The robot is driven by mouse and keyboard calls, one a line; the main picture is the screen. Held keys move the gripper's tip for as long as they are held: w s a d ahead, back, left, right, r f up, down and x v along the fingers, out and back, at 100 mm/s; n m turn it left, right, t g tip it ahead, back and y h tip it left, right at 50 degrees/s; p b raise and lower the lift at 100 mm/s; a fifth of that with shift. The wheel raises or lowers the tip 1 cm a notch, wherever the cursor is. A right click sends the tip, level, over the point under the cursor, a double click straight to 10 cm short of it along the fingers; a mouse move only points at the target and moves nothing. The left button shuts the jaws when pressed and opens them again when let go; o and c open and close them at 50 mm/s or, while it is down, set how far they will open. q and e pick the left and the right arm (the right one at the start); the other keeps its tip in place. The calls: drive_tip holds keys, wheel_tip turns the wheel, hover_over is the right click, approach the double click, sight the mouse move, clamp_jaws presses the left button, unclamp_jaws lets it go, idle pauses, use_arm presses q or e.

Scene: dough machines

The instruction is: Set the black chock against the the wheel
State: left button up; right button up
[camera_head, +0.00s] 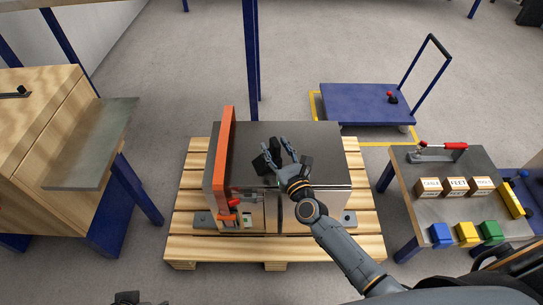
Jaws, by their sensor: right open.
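My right gripper (284,158) is open above the grey top of the machine (325,135) on the pallet. Dark parts show around its fingers; I cannot tell whether any of them is the black chock. I cannot pick out the chock for sure anywhere else in this view. The blue platform cart (350,104) stands at the back right, apart from the gripper. Its wheels are mostly hidden under the deck. A small dark piece at the bottom left edge may be my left gripper (128,298); its fingers cannot be made out.
The machine with an orange panel (223,150) sits on a wooden pallet (195,160). Yellow floor tape (316,104) runs beside the cart. At right, a table (420,205) holds labelled boxes, coloured bins and a red-handled clamp. A wooden cabinet (35,115) is at left. Open floor lies behind.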

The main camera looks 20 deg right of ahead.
drive_tip(key=shift+w, duration=0.35)
clamp_jaws()
drive_tip(key=shift+r, duration=0.15)
